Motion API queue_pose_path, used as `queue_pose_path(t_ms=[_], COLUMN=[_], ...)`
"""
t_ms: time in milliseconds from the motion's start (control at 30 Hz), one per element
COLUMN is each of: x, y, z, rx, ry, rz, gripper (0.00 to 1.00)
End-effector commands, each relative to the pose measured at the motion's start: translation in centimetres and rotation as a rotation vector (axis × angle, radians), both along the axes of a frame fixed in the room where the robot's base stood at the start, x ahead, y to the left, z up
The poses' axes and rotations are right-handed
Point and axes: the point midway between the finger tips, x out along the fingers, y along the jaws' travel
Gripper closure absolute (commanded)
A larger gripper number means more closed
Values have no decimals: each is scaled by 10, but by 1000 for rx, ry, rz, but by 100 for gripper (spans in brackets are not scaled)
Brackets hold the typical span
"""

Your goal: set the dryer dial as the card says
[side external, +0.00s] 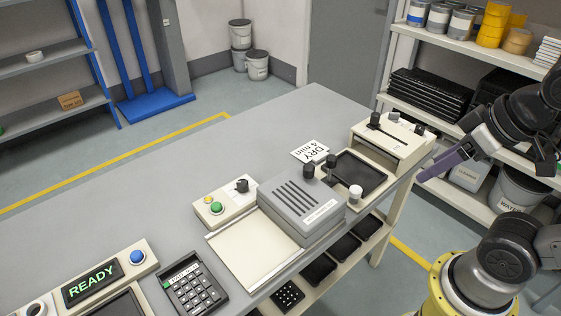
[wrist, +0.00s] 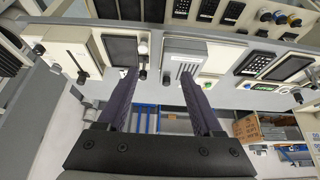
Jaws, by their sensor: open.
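The white card (side external: 310,151) lies on the bench behind the grey vented dryer (side external: 302,205) and reads "DRY 4 min". A cream control box (side external: 225,203) left of the dryer carries a black dial knob (side external: 242,185), a green button (side external: 217,208) and a small yellow lamp. The dial's marks are too small to read. My gripper (side external: 424,174) is at the right, beyond the bench's right end, apart from the dial. In the wrist view my gripper (wrist: 158,74) has its two purple fingers wide apart with nothing between them. The dryer also shows there (wrist: 185,48).
A cream machine (side external: 392,145) with a slider stands at the bench's far right, beside a dark tray (side external: 358,172). A keypad (side external: 190,288) and a panel reading READY (side external: 90,285) are at the front left. The bench's back left is clear.

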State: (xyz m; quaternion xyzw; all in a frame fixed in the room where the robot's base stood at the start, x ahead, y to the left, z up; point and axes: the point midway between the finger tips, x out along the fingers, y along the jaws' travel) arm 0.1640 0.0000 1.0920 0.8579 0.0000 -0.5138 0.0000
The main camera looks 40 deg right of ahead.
Motion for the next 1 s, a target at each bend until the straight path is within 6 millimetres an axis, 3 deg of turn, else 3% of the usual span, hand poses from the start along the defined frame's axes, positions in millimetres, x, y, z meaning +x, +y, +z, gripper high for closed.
queue_pose_path(t_ms=[467,633,767,1000], x=[0,-3,8,62], y=[0,0,0,6], z=[0,-1,31,90], rx=[-1,-42,-118,-238], ry=[0,18,-16,3], rz=[3,81,216,472], gripper=[30,30,30,30])
